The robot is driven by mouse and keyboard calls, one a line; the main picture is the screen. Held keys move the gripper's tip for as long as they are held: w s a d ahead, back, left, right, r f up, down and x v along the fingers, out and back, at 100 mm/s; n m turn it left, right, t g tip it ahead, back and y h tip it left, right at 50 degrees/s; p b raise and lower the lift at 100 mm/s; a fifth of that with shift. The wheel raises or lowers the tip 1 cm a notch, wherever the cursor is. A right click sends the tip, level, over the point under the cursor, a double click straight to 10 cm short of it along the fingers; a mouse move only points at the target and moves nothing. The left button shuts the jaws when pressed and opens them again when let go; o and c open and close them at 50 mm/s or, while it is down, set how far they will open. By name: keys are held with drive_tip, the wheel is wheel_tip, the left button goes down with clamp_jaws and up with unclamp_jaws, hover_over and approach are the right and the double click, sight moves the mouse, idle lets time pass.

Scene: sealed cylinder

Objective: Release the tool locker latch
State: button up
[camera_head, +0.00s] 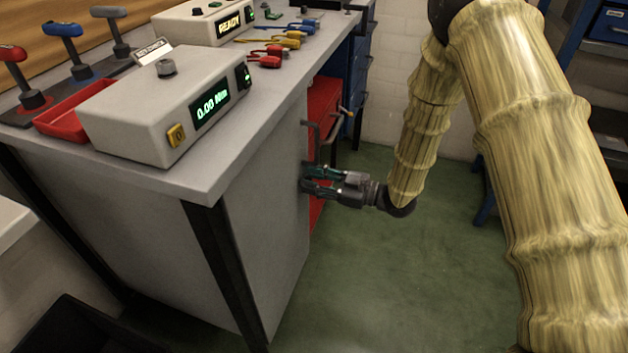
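The red tool locker (323,108) stands under the workbench, its front facing right and seen at a steep angle. A dark bar handle (314,140) sticks out from its front. My gripper (304,178) is level at the locker's near lower front, below the bar handle, pointing left. Its two dark green fingers are apart, with tips close to or touching the front. Whether anything is between the tips is too small and dark to tell.
The grey workbench (255,120) fills the left, with its side panel close to my fingers. On it are a meter box (165,105), a "READY" box (203,22), a red tray (75,115) and red pliers (268,56). The green floor (400,290) is open to the right.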

clamp_jaws()
drive_tip(key=shift+r+p, duration=0.1)
drive_tip(key=shift+p, duration=0.2)
drive_tip(key=shift+w+m+p, duration=0.15)
drive_tip(key=shift+m+p, duration=1.45)
unclamp_jaws()
drive_tip(key=shift+d, duration=0.1)
